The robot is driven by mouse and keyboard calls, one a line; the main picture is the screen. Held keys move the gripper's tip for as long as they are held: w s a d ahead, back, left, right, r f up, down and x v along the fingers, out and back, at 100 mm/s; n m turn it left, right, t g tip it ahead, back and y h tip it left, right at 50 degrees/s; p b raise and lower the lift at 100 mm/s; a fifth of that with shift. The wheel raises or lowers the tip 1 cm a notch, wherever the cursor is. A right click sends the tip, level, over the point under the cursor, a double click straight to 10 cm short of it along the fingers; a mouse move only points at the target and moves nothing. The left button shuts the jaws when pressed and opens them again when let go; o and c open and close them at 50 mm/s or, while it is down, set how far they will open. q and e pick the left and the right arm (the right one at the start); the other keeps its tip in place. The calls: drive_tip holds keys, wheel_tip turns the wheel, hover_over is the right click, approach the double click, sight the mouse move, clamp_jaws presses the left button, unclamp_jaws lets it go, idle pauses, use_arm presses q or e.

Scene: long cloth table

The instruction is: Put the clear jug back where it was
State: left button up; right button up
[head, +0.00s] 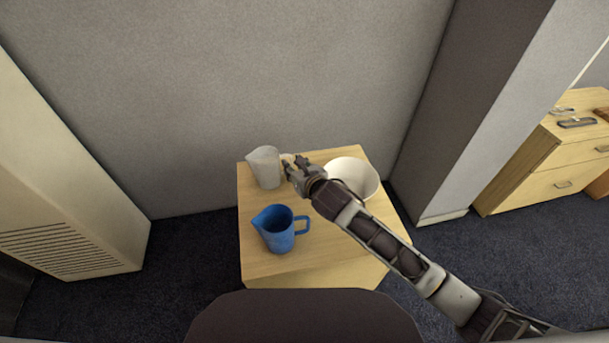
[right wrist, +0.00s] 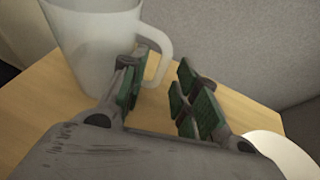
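The clear jug looks pale grey-white and cloudy. It stands upright at the back left of the small wooden table in the head view (head: 264,168), its handle toward the right. In the right wrist view the jug (right wrist: 92,45) fills the upper left. My right gripper (head: 289,164) is at the handle side of the jug. In the right wrist view the right gripper (right wrist: 163,75) is open, with a gap between its green-padded fingers. The handle's outer curve shows between the fingertips, and the left finger overlaps the loop. I cannot tell whether they touch. My left gripper is not in view.
A blue jug (head: 278,230) stands at the table's front left. A white bowl (head: 357,176) is at the back right, partly behind my right arm. The wooden table (head: 256,268) has bare room at front right. A grey wall is behind it.

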drive_tip(key=v, duration=1.2)
idle(0.3)
idle(0.6)
